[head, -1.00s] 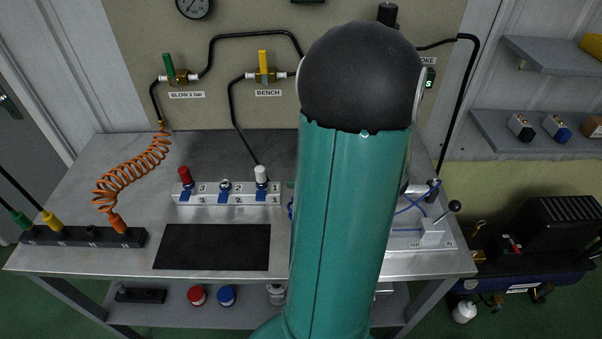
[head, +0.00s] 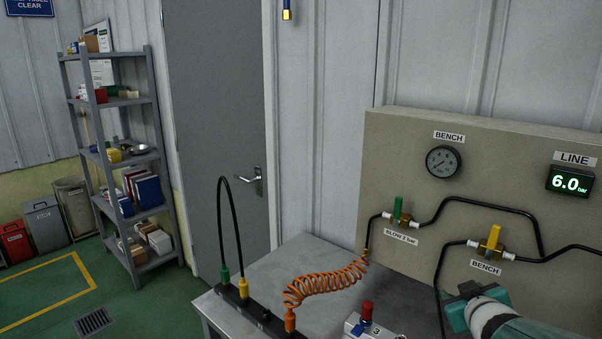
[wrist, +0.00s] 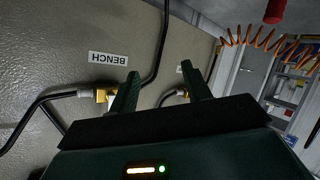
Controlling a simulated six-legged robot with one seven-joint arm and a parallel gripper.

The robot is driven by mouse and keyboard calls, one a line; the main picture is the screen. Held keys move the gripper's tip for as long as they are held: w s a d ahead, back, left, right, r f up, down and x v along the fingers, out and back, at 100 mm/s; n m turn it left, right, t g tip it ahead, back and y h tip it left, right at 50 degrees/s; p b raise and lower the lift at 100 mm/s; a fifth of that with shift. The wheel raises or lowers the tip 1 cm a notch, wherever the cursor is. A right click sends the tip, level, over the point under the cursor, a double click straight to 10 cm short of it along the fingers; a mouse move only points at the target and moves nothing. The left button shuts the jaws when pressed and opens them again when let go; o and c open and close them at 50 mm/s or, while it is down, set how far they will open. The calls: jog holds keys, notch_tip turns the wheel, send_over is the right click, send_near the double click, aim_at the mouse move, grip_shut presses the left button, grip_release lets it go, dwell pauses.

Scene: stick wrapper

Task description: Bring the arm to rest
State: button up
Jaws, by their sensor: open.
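In the wrist view, my gripper (wrist: 160,88) is open, with two dark green fingers apart and nothing visible between them. It is in front of the beige panel, and I cannot tell the exact gap. Part of my teal arm with a white band shows at the lower right of the head view; the fingers are not clear there. The yellow BENCH valve (head: 491,243) is just above that part. In the wrist view, a BENCH label (wrist: 108,58) appears upside down near the left finger.
The beige panel (head: 400,140) carries a gauge (head: 443,161), a LINE display (head: 571,181) reading 6.0 and a green-handled valve (head: 398,209). An orange coiled hose (head: 325,281) stands over the bench (head: 262,268). A shelf rack (head: 157,215) and bins stand left; the floor there is open.

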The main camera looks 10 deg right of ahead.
jog(key=s+a+g+y, duration=0.2)
jog(key=s+a, duration=0.4)
jog(key=a, duration=0.8)
jog(key=s+a+r+g+y, duration=0.1)
jog(key=s+a+g+y, duration=0.2)
jog(key=a, duration=1.1)
jog(key=s+g, duration=0.1)
jog(key=s, duration=0.2)
jog(key=shift+a+g, duration=0.3)
jog(key=shift+g, duration=0.1)
jog(key=shift+c, duration=1.3)
jog(key=shift+d, duration=0.1)
